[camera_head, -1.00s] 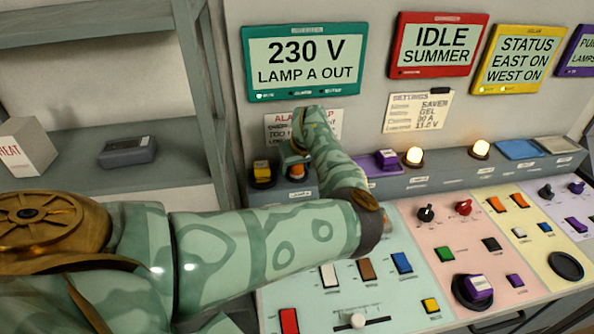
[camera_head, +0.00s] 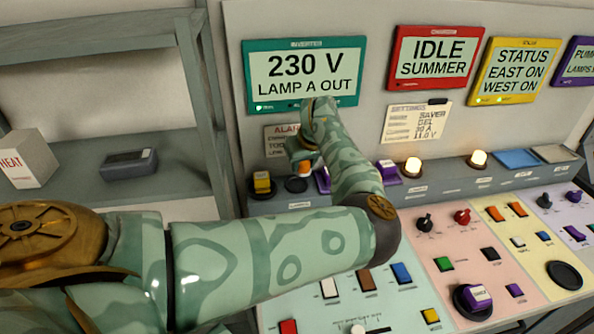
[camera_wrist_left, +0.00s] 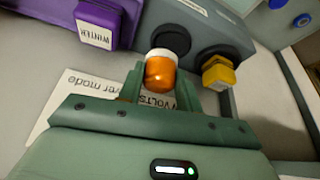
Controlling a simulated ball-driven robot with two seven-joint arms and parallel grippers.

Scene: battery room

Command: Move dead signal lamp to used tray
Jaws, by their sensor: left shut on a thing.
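My left gripper (camera_head: 304,160) is shut on an orange lamp (camera_wrist_left: 160,74) with a pale base, held between the two fingers in the left wrist view. In the head view only a bit of the orange lamp (camera_head: 306,165) shows beside the fingers. The lamp is clear of the dark round socket (camera_head: 296,184), which looks empty and also shows in the left wrist view (camera_wrist_left: 190,32). A blue tray (camera_head: 518,159) and a grey tray (camera_head: 555,153) lie at the right end of the ledge; I cannot read which is for used parts. My right gripper is not in view.
A yellow block (camera_head: 262,183) stands left of the socket, and a purple block (camera_head: 387,169) stands to its right. Two lit lamps, one on the left (camera_head: 413,167) and one on the right (camera_head: 478,159), rise from the ledge before the trays. Screens hang behind.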

